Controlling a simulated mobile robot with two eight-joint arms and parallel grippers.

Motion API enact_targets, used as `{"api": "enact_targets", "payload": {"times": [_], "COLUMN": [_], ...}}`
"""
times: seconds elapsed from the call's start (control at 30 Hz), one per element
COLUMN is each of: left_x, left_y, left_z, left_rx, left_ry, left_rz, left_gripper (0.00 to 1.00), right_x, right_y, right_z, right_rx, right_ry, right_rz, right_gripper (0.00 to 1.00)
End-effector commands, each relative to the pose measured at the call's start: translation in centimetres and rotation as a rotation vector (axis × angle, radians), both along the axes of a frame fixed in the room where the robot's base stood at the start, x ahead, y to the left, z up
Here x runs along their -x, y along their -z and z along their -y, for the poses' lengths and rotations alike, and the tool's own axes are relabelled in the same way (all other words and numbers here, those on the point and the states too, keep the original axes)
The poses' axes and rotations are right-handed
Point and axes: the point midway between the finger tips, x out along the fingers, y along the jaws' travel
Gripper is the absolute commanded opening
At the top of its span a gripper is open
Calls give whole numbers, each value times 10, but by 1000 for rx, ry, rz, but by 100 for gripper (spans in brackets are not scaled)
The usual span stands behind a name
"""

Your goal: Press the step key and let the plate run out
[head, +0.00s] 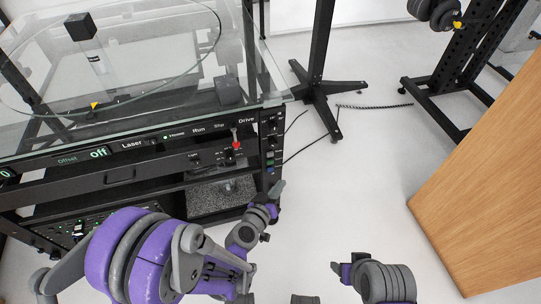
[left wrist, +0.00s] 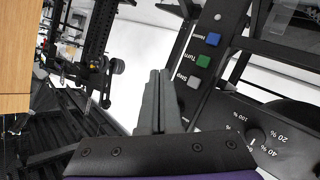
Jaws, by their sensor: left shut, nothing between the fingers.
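The grey step key (left wrist: 193,82) sits beside the word Step on a dark key panel (left wrist: 222,18) in the left wrist view. That panel is on the machine's right front corner, small in the head view (head: 270,152). My left gripper (head: 280,187) is shut and empty, below the panel. In the left wrist view its fingertips (left wrist: 159,74) appear beside the step key, with a gap in the picture. The clear round plate (head: 217,38) lies on top of the machine, near a yellow mark (head: 95,105). My right gripper (head: 338,267) is low in the head view; its jaw opening is unclear.
A green Turn key (left wrist: 203,61) and a blue key (left wrist: 213,39) share the panel. A red-tipped lever (head: 236,145) stands on the machine front. A wooden panel (head: 490,185) is at right, a black stand (head: 318,100) behind. Floor between is clear except cables.

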Motion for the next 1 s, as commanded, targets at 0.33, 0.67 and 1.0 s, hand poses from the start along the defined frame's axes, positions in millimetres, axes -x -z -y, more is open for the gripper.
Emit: {"api": "enact_targets", "payload": {"times": [0.33,0.67,1.0], "left_x": [-40,-75,-82], "left_y": [-1,0,0], "left_z": [-14,-25,-27], "left_rx": [0,-1,0], "left_ry": [-3,0,0], "left_rz": [0,0,0], "left_gripper": [0,0,0], "right_x": [2,3,3], "right_y": [-12,-19,-20], "right_z": [0,0,0], "right_rx": [0,0,0], "right_ry": [0,0,0], "right_rz": [3,4,5], "right_gripper": [63,63,63]}}
